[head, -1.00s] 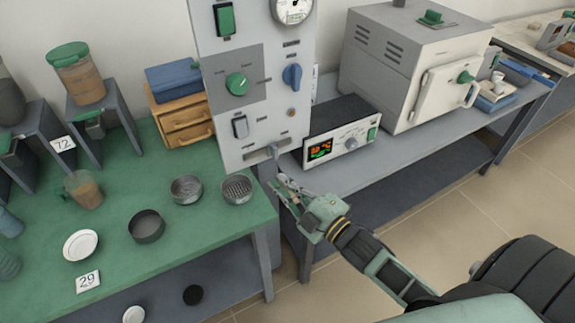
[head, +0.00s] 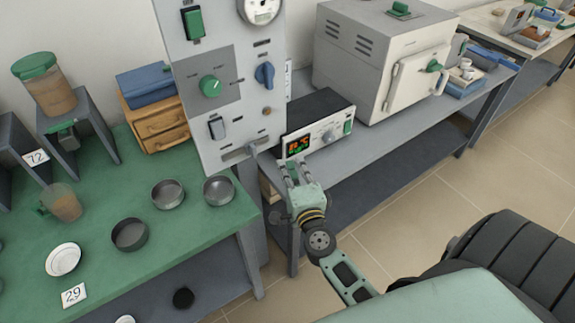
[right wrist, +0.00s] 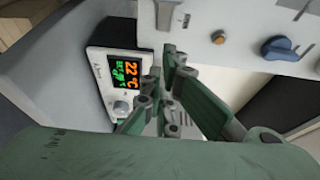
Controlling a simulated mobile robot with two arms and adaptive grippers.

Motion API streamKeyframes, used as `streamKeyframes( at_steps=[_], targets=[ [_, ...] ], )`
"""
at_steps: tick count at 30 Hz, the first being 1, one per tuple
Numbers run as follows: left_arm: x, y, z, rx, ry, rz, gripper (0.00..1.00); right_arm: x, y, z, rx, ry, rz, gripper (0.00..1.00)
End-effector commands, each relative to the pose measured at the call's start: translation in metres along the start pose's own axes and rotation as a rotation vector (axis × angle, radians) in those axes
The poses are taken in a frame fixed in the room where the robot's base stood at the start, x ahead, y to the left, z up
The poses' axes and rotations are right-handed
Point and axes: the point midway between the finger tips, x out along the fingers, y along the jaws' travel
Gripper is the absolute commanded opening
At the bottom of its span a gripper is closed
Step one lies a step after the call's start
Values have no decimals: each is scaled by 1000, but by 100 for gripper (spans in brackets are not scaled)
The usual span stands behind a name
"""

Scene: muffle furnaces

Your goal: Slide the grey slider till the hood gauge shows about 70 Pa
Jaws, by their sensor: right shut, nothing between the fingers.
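The grey slider (head: 253,150) is a small knob at the right part of a slot low on the grey panel (head: 213,148). The round hood gauge (head: 262,8) is at the panel's top, cut by the picture edge; its reading is too small to tell. My right gripper (head: 294,168) is shut and empty, to the right of the slider and slightly lower in the picture, apart from it, in front of the display unit. Its shut fingers (right wrist: 172,65) show in the right wrist view, with the panel behind. My left gripper is not in view.
The display unit (head: 318,137) with lit digits stands right of the panel, close behind my gripper. A white furnace (head: 375,60) stands beyond it. The panel also carries a blue knob (head: 264,76) and a green knob (head: 210,86). Metal dishes sit on the green table (head: 185,230).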

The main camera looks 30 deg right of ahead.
Motion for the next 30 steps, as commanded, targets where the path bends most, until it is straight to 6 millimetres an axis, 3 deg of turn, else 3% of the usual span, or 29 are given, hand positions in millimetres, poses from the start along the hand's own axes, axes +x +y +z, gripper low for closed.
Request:
streamKeyframes(
  at_steps=[6,11,18,30],
  targets=[
    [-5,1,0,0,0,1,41,50,-3,0,-5,-1,-4,0],
    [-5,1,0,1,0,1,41,78,-1,3,-5,-3,-2,0],
    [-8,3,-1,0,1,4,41,64,0,33,-4,-2,0,0],
    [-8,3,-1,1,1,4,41,61,0,38,-6,-1,-1,0]
  ],
)
